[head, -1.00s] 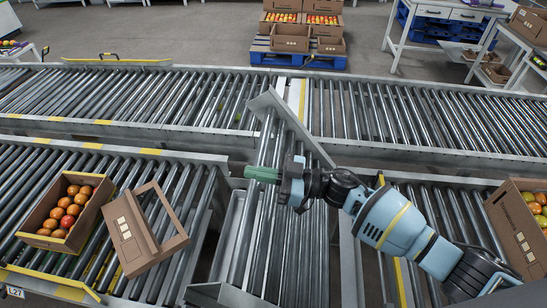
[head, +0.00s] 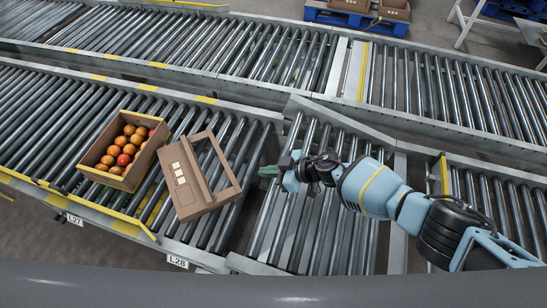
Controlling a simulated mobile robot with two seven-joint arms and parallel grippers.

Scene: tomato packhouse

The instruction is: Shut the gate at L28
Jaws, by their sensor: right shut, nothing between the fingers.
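The gate at L28 is a roller section with grey side rails (head: 342,116). It bridges the gap between the left near conveyor and the right one. Its far edge lies close along the near rail of the far conveyor. I cannot tell whether it is fully level. The label L28 (head: 177,262) is on the front rail to its left. My right gripper (head: 268,171), with green fingertips, is shut and empty above the gate's left part, and its arm reaches in from the right. I cannot tell whether the fingertips touch the gate. My left gripper is not in view.
On the left near conveyor stand a carton of tomatoes (head: 107,176) and a brown carton (head: 217,200) beside the gate. The label L27 (head: 75,220) and a yellow bar (head: 108,217) are at its front. The far conveyor (head: 180,43) is empty.

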